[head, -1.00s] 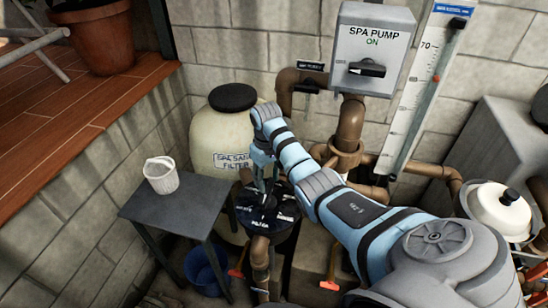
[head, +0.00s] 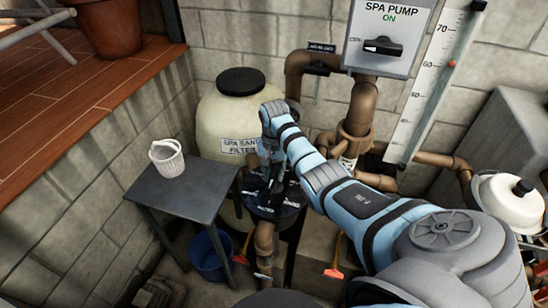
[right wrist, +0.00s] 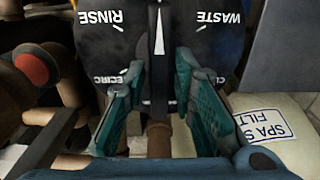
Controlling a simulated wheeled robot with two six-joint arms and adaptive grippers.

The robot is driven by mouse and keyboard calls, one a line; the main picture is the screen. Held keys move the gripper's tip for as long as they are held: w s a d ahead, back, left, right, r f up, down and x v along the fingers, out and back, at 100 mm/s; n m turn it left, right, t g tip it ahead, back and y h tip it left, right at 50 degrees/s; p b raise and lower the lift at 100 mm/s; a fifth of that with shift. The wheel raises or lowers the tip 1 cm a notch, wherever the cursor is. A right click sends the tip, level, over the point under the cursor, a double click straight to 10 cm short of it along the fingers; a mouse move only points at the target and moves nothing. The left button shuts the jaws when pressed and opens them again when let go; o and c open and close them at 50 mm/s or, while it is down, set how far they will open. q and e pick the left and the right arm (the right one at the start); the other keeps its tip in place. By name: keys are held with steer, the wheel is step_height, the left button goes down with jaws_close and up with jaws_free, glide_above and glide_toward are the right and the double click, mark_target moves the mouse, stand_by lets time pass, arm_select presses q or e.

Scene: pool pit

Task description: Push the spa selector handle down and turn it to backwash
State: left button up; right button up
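The spa selector valve is a black round head (head: 287,213) in front of the cream sand filter (head: 222,116). Its face (right wrist: 118,48) fills the top of the right wrist view, with RINSE and WASTE upside down and two partly hidden labels below. The dark selector handle (right wrist: 159,75), with a white pointer line, runs down the middle between those labels. My right gripper (right wrist: 159,78) is over the valve, its teal fingers apart on either side of the handle. Whether they touch it is unclear. In the head view my right gripper (head: 272,168) partly hides the handle. My left gripper is not in view.
A grey table (head: 178,199) with a white basket (head: 167,158) stands left of the valve, a blue bucket (head: 208,256) below it. Brown pipes (head: 361,108) and the SPA PUMP box (head: 389,58) are behind. A white-lidded vessel (head: 500,205) is at right.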

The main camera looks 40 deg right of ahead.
jaws_close()
